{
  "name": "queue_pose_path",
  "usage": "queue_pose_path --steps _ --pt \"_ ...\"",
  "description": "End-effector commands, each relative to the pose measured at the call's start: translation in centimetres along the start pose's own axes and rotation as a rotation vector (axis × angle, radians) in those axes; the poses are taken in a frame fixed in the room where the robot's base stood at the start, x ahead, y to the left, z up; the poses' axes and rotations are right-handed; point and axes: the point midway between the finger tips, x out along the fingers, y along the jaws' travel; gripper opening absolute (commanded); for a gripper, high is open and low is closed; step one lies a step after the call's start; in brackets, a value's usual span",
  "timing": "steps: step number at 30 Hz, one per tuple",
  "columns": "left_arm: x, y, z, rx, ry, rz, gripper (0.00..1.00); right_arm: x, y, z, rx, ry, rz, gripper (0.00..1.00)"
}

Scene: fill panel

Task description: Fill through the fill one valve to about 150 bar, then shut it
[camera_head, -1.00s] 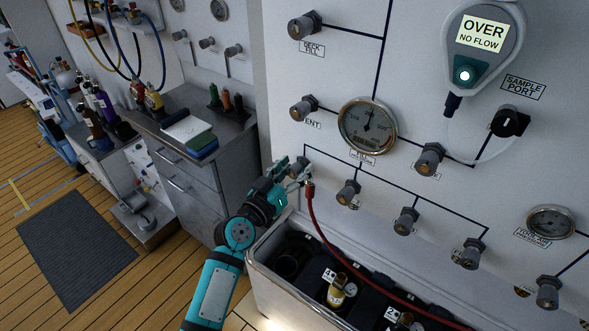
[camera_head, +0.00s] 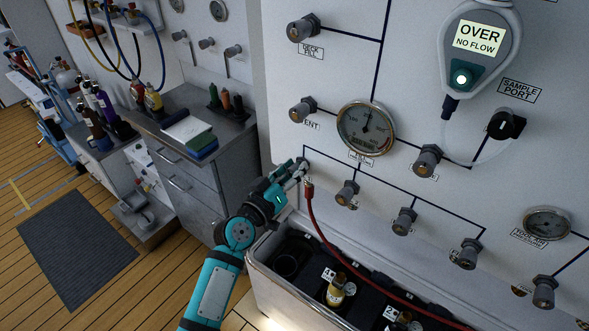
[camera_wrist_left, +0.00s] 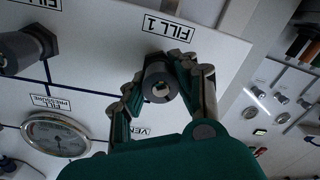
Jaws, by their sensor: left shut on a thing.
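The fill one valve (camera_wrist_left: 160,86) is a dark round knob beside its FILL 1 label (camera_wrist_left: 168,28) in the left wrist view. My left gripper (camera_head: 298,172) is shut on this knob, with a finger on either side of it; in the head view it mostly hides the knob. The fill pressure gauge (camera_head: 366,128) is a round dial above and to the right of the gripper. Its needle points roughly upward, but the figures are too small to read. It also shows in the left wrist view (camera_wrist_left: 56,136). My right gripper is not in view.
A red hose (camera_head: 313,218) hangs from the panel close beside the left gripper. It runs to the grey bin (camera_head: 262,279) of bottles below. Several other valve knobs (camera_head: 405,221) line the panel. An analyser (camera_head: 480,45) reads OVER, NO FLOW.

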Motion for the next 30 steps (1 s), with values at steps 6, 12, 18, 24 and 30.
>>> queue_pose_path --steps 6,12,18,24,30 --pt "0.0 -0.1 0.0 0.003 0.0 -0.002 0.36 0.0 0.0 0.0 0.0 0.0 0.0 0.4" --pt "0.0 -0.1 0.0 0.003 0.0 -0.002 0.54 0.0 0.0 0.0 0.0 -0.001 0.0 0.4" --pt "-0.1 -0.1 0.0 0.003 0.0 -0.001 0.54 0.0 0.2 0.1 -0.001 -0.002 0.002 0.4" --pt "-2.0 -0.1 0.1 0.005 -0.002 -0.002 0.54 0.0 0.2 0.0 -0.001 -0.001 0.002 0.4" --pt "-6.4 -0.2 0.1 0.007 -0.003 -0.003 0.54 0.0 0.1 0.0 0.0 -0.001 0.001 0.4"
